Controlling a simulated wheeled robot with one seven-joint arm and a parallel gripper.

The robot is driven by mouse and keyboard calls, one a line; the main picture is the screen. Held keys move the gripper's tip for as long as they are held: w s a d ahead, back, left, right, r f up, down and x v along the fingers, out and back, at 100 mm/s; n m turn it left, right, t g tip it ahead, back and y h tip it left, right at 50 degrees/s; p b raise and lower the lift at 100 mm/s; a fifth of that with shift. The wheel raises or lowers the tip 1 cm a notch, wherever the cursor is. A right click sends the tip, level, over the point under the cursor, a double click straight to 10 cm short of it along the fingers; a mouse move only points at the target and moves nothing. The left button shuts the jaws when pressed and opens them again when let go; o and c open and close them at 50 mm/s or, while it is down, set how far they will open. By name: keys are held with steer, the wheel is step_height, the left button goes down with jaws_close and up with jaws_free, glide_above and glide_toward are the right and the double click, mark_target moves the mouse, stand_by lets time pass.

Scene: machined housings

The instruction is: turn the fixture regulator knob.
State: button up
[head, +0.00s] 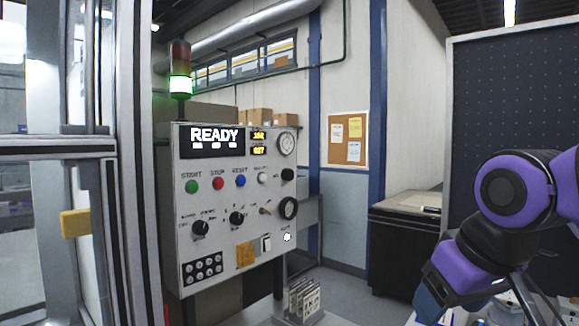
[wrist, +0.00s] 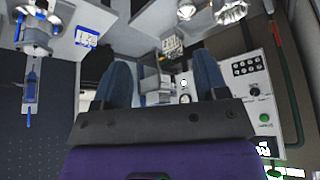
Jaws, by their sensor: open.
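The control panel (head: 222,262) stands left of centre in the head view, with labels too small to read fully. At its right edge are a black knob (head: 288,174) below the upper gauge (head: 286,143) and a pale round knob (head: 287,237) below the lower gauge (head: 288,207). I cannot tell from the labels which is the fixture regulator. My gripper (wrist: 161,66) is open and empty, its two blue fingers spread apart. In the head view it hangs at lower right, well away from the panel. The panel (wrist: 248,88) shows upside down at right in the wrist view.
Two black selector knobs (head: 237,217) and coloured buttons (head: 218,184) sit left of the gauges. A rack of plates (head: 303,300) stands low before the panel. A dark cabinet (head: 400,240) stands behind. A machine frame (head: 138,200) borders the panel's left side.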

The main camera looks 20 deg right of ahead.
steer(key=shift+o, duration=0.4)
steer(key=m+t+y, duration=0.3)
steer(key=t+y, duration=0.5)
steer(key=t, duration=0.3)
glide_toward(290, 175)
steer(key=x, duration=0.9)
steer(key=shift+w, duration=0.25)
steer(key=c, duration=0.9)
